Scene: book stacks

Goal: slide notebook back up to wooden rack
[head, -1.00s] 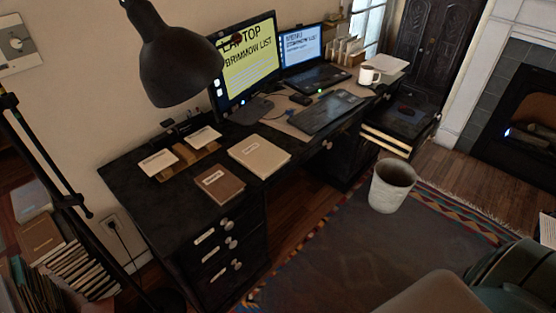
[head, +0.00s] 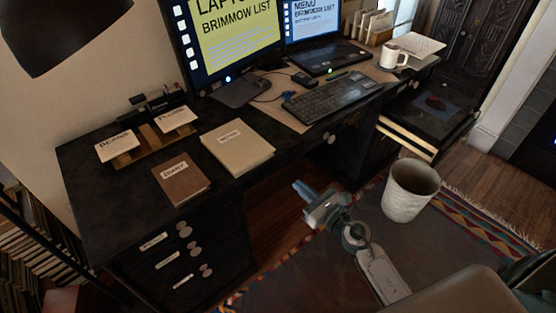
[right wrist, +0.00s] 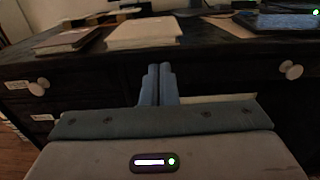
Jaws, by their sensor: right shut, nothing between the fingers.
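A cream notebook (head: 238,149) lies flat on the black desk, near its front edge; it also shows in the right wrist view (right wrist: 145,33). A low wooden rack (head: 152,147) with two pale labelled cards stands behind it to the left, with bare desk between them. A smaller brown diary (head: 181,180) lies left of the notebook. My right gripper (head: 301,188) is in front of the desk, apart from the notebook and to its right. Its blue fingers (right wrist: 158,70) are together and empty in the right wrist view. My left gripper is not in view.
A monitor (head: 235,40), a laptop and a keyboard (head: 332,97) occupy the desk right of the notebook. A black lamp (head: 65,30) hangs over the left end. Drawer knobs (head: 185,230) stick out of the desk front. A pale bin (head: 410,192) stands on the rug.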

